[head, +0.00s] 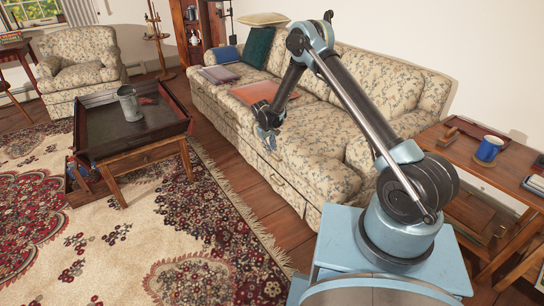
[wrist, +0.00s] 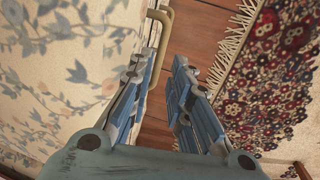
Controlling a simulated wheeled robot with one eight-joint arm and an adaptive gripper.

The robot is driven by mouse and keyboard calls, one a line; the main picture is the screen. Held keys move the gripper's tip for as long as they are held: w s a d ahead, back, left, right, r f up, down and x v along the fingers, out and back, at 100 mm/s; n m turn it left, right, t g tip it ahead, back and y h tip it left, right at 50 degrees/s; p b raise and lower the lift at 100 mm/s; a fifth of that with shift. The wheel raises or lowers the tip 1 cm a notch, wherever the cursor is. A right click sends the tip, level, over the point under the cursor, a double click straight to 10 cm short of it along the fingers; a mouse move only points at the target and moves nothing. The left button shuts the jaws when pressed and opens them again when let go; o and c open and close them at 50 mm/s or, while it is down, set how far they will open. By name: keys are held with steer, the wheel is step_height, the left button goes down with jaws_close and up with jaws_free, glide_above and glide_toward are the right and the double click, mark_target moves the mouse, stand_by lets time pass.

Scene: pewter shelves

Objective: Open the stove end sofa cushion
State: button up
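The floral sofa (head: 318,150) runs along the wall, with seat cushions in the same blue-flowered cream fabric. I see no stove, so I cannot tell which end is the stove end. A small handle (head: 278,181) shows low on the sofa's front. In the wrist view, a brass-coloured handle (wrist: 161,28) stands out from the floral fabric (wrist: 60,60), just beyond the fingertips. My gripper (head: 267,137) is at the sofa's front edge, pointing down. In the wrist view my gripper (wrist: 160,70) has its blue fingers apart, with nothing between them.
A dark tray-topped table (head: 157,152) with a grey mug (head: 130,104) stands to the left. A wooden side table (head: 455,150) with a blue mug (head: 488,149) is at right. An orange-red flat item (head: 254,92) lies on the sofa. Floorboards and patterned rug (head: 200,240) lie in front.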

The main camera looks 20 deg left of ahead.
mark_target(272, 157)
steer(key=shift+w+d+f, duration=0.15)
steer(key=shift+w+f, duration=0.05)
steer(key=shift+f, duration=1.1)
steer(key=shift+w+d+f, duration=0.15)
steer(key=shift+f, duration=1.15)
jaws_close()
